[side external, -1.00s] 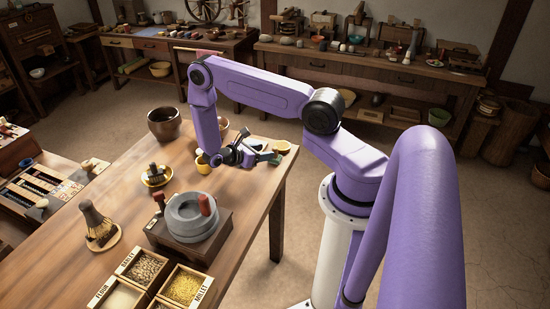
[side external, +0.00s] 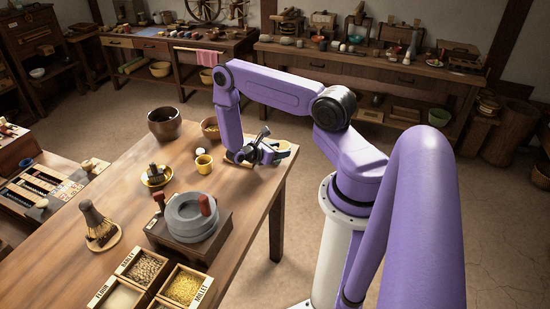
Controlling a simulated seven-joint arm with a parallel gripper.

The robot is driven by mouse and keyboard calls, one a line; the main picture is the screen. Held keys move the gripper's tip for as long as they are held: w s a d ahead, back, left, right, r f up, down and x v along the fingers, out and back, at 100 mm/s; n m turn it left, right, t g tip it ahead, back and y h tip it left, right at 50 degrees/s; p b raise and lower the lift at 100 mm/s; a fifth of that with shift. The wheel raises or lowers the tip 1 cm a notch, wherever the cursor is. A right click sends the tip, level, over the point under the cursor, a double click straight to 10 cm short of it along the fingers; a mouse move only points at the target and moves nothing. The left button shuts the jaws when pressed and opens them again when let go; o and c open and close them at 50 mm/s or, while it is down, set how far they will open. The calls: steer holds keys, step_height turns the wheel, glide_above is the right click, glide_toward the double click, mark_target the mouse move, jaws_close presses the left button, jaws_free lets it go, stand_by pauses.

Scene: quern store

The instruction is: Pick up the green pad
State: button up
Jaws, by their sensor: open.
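My gripper (side external: 271,153) is at the far right end of the wooden table (side external: 120,215), low over the tabletop, its jaws open and pointing toward the right. I cannot make out the green pad clearly; the gripper seems to cover the spot where a dark green piece showed earlier. Whether the fingers touch anything is too small to tell.
A bowl (side external: 210,128) and dark pot (side external: 164,124) stand behind. The stone quern (side external: 190,217) stands in front.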

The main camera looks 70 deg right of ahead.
jaws_close()
steer(key=shift+r, duration=0.1)
